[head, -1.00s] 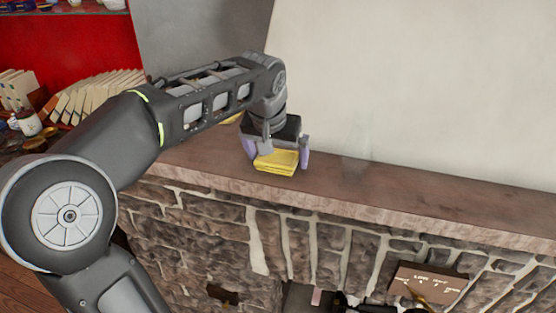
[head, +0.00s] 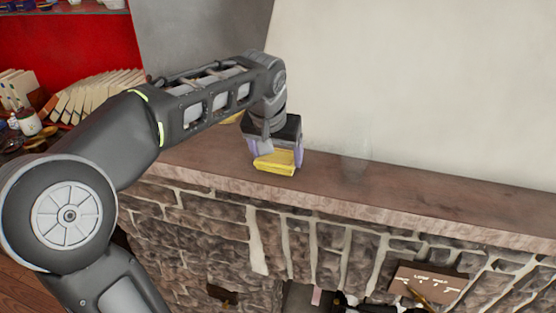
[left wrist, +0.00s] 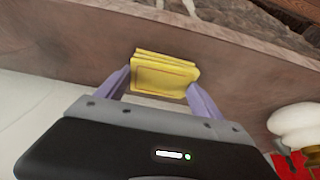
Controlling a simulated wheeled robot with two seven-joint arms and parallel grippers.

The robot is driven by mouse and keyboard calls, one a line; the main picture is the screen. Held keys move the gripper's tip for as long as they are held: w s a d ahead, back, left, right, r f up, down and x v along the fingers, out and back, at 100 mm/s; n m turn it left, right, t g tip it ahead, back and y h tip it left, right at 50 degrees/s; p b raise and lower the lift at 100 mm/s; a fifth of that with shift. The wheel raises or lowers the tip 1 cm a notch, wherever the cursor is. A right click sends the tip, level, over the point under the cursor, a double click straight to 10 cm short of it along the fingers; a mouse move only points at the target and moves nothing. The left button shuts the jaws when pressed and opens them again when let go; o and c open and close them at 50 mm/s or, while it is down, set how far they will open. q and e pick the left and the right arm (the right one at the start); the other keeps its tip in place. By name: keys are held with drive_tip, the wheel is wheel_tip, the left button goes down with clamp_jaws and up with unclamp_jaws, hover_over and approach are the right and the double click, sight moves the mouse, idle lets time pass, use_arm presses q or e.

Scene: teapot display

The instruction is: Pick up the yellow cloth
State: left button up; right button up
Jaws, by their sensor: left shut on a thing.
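The yellow cloth (head: 275,163) is a small folded stack on the brown mantel shelf (head: 400,192). My left gripper (head: 275,155) comes down over it from above, with its purple fingers closed against two opposite sides of the cloth. In the left wrist view the cloth (left wrist: 163,75) sits between the two fingertips (left wrist: 160,82). The cloth appears still at the shelf surface; I cannot tell whether there is a gap under it. My right gripper is not in view.
A faint transparent glass-like object (head: 355,163) stands on the shelf to the right. Another yellow thing (head: 233,118) is partly hidden behind my arm. Books (head: 95,95) and jars (head: 28,122) are at the left. The shelf's right part is clear.

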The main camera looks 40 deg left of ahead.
sight(277, 158)
use_arm(q)
drive_tip(key=shift+c, duration=0.3)
drive_tip(key=shift+r, duration=0.5)
wheel_tip(277, 158, up, 9)
drive_tip(key=b, duration=0.1)
idle(0.7)
